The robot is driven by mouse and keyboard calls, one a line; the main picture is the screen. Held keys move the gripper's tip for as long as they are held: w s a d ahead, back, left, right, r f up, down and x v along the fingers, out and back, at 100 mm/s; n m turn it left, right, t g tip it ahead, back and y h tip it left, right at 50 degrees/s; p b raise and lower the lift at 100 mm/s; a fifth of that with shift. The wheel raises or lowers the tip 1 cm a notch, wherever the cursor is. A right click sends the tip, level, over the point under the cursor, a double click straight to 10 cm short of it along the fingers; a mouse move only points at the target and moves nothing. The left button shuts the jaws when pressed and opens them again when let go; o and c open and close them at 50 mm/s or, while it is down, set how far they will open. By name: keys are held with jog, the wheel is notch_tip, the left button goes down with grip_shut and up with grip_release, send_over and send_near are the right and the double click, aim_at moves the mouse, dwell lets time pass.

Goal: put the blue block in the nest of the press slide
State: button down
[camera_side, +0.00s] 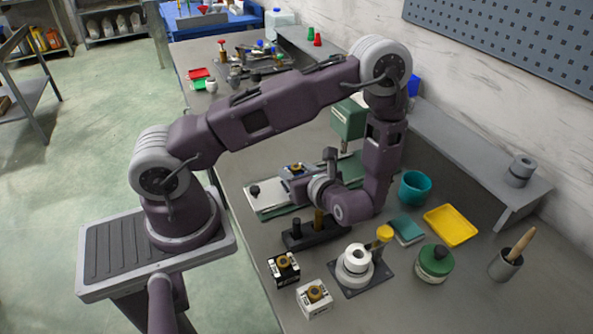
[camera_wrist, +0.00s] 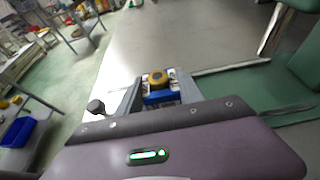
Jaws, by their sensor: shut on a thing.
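The blue block (camera_wrist: 160,98) with a brass knob on top sits between my gripper's fingers in the wrist view. My gripper (camera_side: 297,173) is shut on it, over the press area in the side view; only the block's top and knob show there. The press has a green head (camera_side: 348,118) and a pale slide plate (camera_side: 268,197) with a black knob (camera_side: 255,190) at its left end. My gripper hides part of the slide, and I cannot make out the nest. Whether the block touches the slide I cannot tell.
A black stand with posts (camera_side: 318,232), a black block (camera_side: 284,268), a white block (camera_side: 314,299) and a white round fixture (camera_side: 356,266) stand in front. A teal cup (camera_side: 415,188), yellow tray (camera_side: 451,226) and green jar (camera_side: 434,263) stand at right.

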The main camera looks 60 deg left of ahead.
aim_at(296, 167)
jog(key=shift+f, duration=0.1)
jog(key=c, duration=0.7)
grip_release()
notch_tip(296, 167, up, 10)
jog(key=s+d+r+n+t+h, duration=0.2)
jog(key=s+d+r+n+h, duration=0.2)
jog(key=d+r+n, duration=0.1)
jog(key=s+d+r+n+t+h, duration=0.1)
jog(key=s+d+r+n+h, duration=0.3)
jog(key=n, duration=0.3)
jog(key=s+d+r+n+t+h, duration=0.2)
jog(key=s+d+r+n+h, duration=0.2)
jog(key=d+r+n+h, duration=0.1)
jog(key=shift+s+d+r+n+t, duration=0.15)
jog(key=shift+d+r+n, duration=0.15)
jog(key=shift+d, duration=0.25)
jog(key=shift+d+r+n+t, duration=0.2)
jog(key=shift+d+r, duration=0.15)
jog(key=shift+d, duration=0.15)
